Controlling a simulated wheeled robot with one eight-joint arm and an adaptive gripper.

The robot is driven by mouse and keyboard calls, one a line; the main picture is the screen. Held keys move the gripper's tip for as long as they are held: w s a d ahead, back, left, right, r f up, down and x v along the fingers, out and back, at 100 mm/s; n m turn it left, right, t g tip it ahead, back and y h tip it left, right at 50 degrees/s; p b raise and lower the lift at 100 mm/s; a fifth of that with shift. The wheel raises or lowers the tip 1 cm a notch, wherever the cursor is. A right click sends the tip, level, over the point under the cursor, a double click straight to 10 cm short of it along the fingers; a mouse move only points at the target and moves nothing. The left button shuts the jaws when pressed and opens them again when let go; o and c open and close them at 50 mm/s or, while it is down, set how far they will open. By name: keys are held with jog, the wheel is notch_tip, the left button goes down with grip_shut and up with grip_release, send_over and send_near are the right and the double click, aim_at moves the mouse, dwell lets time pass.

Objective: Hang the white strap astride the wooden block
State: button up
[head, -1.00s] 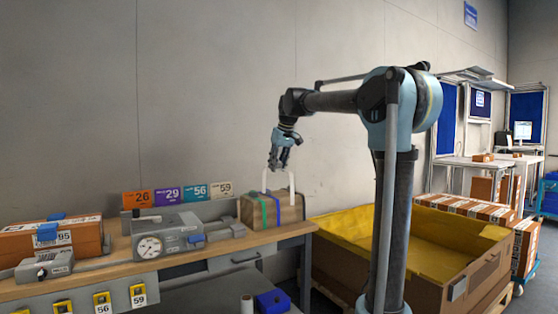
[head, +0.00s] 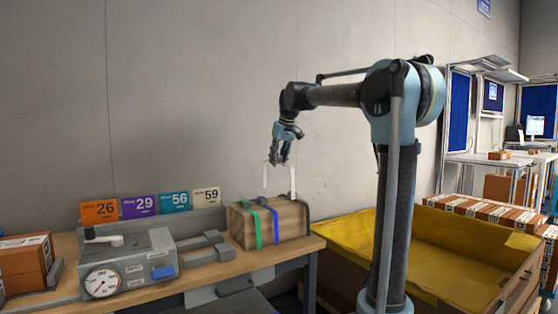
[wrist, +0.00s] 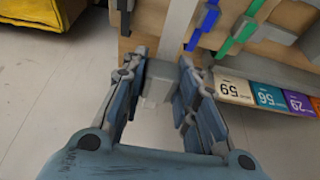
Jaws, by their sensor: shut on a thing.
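The wooden block (head: 289,222) sits at the right end of the workbench. A green strap (head: 250,224) and a blue strap (head: 268,218) lie over it. My gripper (head: 278,160) points down above the block, shut on the white strap (head: 292,180), an upside-down U with both legs hanging. The left leg ends above the block's top; the right leg's end is near its top right edge, and I cannot tell whether they touch. In the wrist view the pale strap (wrist: 160,80) shows between my fingers, with the blue strap (wrist: 205,22) and green strap (wrist: 240,28) beyond.
A grey device with a dial (head: 102,282) stands on the bench left of the block. Numbered cards (head: 138,206) stand behind it. A large carton with yellow lining (head: 400,245) is to the right, behind my arm. The air around the strap is clear.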

aim_at(277, 202)
jog(key=shift+w+f, duration=0.1)
jog(key=shift+w, duration=0.1)
jog(key=shift+f, duration=7.6)
jog(key=shift+s+f, duration=0.35)
jog(key=o, duration=1.2)
jog(key=shift+c, duration=0.2)
jog(key=shift+w+f, duration=0.5)
jog(key=shift+w, duration=0.05)
jog(key=shift+s+r, duration=0.25)
jog(key=shift+r, duration=0.05)
